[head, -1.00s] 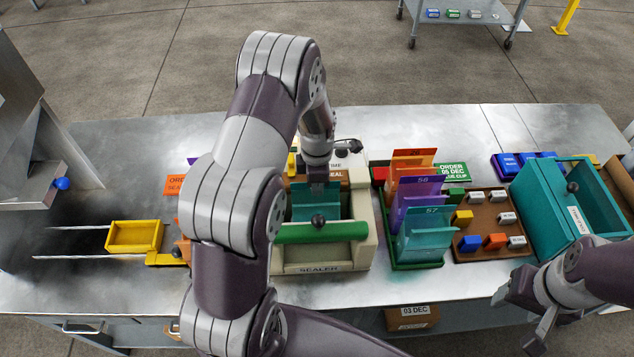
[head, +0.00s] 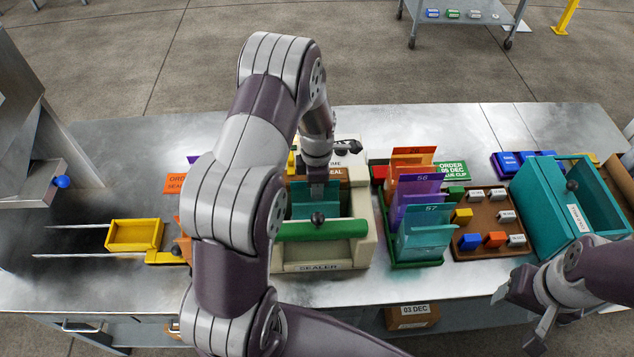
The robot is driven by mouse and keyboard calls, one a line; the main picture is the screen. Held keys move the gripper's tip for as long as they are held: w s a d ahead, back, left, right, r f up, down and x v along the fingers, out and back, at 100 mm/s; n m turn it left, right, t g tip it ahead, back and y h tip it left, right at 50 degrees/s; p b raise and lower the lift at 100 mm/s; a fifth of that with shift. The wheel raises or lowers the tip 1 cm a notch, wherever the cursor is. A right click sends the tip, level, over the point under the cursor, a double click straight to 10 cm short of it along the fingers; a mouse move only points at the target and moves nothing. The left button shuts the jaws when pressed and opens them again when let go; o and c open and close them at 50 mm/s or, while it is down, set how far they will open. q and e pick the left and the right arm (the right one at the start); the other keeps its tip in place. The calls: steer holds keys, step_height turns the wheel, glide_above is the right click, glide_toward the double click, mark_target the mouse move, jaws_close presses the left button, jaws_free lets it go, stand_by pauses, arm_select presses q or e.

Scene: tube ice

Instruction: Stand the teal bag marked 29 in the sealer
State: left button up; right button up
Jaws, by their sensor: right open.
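The sealer (head: 318,266) is a cream frame with a green bar (head: 320,230) across its front, standing mid-table. A teal bag (head: 302,206) is upright between the sealer's walls, behind the green bar. Its number is hidden or too small to read. My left gripper (head: 318,188) points down from above at the bag's top edge and appears shut on it; its fingertips are small and partly shaded. The bag's lower part is hidden by the bar. My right gripper (head: 522,306) is open and empty at the table's front right edge.
A green rack (head: 418,264) right of the sealer holds orange, purple and teal bags, the front one marked 57. Beyond it are a brown clip board (head: 481,221) and a teal bin (head: 542,203). A yellow tray (head: 134,248) is at left. My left arm hides table left of the sealer.

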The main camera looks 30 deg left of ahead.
arm_select(q)
steer(key=shift+w+r, duration=0.2)
steer(key=shift+w, duration=0.05)
steer(key=shift+w+a+r, duration=0.1)
steer(key=shift+w+a, duration=0.1)
steer(key=shift+w, duration=0.05)
steer(key=c, duration=0.3)
steer(key=shift+o, duration=0.3)
stand_by(0.3)
steer(key=shift+o, duration=1.3)
step_height(320, 180, up, 3)
steer(key=p, duration=0.2)
steer(key=shift+w+p, duration=0.1)
steer(key=shift+p, duration=0.2)
steer(key=r+p, duration=0.3)
steer(key=shift+s+r, duration=0.25)
steer(key=shift+r, duration=0.1)
steer(key=shift+f, duration=0.1)
